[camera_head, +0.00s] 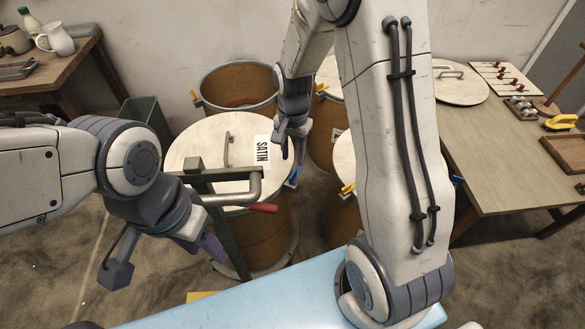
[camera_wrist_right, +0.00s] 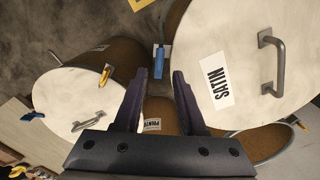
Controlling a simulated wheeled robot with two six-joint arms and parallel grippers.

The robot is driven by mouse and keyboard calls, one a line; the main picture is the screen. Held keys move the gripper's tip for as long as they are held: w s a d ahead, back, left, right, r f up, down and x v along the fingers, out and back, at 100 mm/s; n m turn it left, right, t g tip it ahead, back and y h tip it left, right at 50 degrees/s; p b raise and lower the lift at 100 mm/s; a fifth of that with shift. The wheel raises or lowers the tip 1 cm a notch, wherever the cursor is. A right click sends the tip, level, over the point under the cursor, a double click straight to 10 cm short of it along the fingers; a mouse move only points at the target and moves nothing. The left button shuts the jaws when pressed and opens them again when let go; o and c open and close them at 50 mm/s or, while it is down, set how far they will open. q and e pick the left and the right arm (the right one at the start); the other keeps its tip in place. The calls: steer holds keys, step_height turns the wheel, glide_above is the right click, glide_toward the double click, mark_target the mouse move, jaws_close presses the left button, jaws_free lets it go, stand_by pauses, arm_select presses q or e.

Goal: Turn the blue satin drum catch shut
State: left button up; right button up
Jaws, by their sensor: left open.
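The satin drum's pale lid (camera_head: 215,145) carries a white SATIN label (camera_head: 262,150) and a grey handle. The blue catch (camera_head: 294,177) is on the drum's right rim, close by my right gripper (camera_head: 292,150). In the right wrist view the blue catch (camera_wrist_right: 159,60) lies in line with the gap between the fingertips of my right gripper (camera_wrist_right: 158,74), which are apart and hold nothing visible. I cannot tell whether they reach around it. My left gripper (camera_head: 210,243) is open, low in front of the drum beside the pipe frame.
A green post (camera_head: 222,222) with a grey pipe and red handle (camera_head: 262,208) stands before the satin drum. An open drum (camera_head: 238,85) and other lidded drums crowd around; a neighbouring one has a yellow catch (camera_wrist_right: 105,74). A wooden table (camera_head: 510,150) stands right.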

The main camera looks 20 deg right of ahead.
mark_target(293, 174)
step_height(293, 174, down, 7)
steer(key=shift+f+b, duration=0.1)
steer(key=shift+b, duration=0.35)
jaws_close()
